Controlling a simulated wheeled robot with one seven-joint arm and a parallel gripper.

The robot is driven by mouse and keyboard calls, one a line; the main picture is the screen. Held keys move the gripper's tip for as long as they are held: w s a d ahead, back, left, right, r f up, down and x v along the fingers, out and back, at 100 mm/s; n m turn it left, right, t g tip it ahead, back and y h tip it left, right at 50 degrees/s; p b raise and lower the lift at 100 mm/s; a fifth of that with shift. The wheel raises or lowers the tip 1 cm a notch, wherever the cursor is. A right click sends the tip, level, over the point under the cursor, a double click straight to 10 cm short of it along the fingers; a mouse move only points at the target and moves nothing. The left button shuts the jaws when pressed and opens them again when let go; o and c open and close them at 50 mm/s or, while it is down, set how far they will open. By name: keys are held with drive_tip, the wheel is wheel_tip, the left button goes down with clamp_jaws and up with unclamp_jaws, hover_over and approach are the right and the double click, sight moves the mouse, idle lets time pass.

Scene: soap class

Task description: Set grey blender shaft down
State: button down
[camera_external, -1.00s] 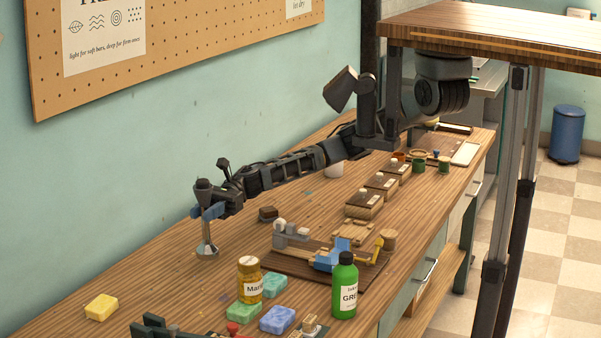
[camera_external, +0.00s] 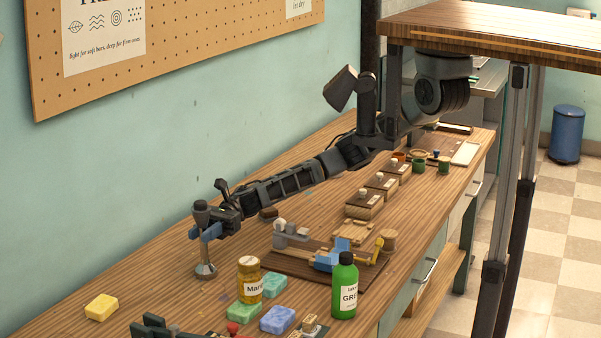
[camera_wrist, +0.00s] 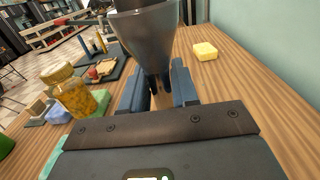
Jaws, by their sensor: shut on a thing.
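The grey blender shaft (camera_external: 206,262) hangs upright below my gripper (camera_external: 206,232), with its flared metal foot downward. The foot is at or very near the wooden bench top (camera_external: 150,262); I cannot tell whether it touches. In the wrist view the shaft (camera_wrist: 148,40) rises between the blue fingers of my gripper (camera_wrist: 158,92), which are shut on it. The far side of the shaft is hidden.
A yellow soap bar (camera_external: 101,307) lies to the left on the bench. A jar (camera_external: 249,279), a green bottle (camera_external: 344,287), green soap (camera_external: 243,311) and blue soap (camera_external: 277,319) stand or lie to the right. Bare wood surrounds the shaft.

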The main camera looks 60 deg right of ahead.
drive_tip(key=c, duration=0.8)
unclamp_jaws()
drive_tip(key=shift+c, duration=0.2)
drive_tip(key=shift+r, duration=0.15)
drive_tip(key=shift+r+p, duration=0.25)
drive_tip(key=shift+p, duration=0.3)
drive_tip(key=d+b, duration=0.2)
drive_tip(key=d, duration=1)
drive_tip(key=shift+f+b, duration=0.2)
drive_tip(key=shift+b, duration=0.2)
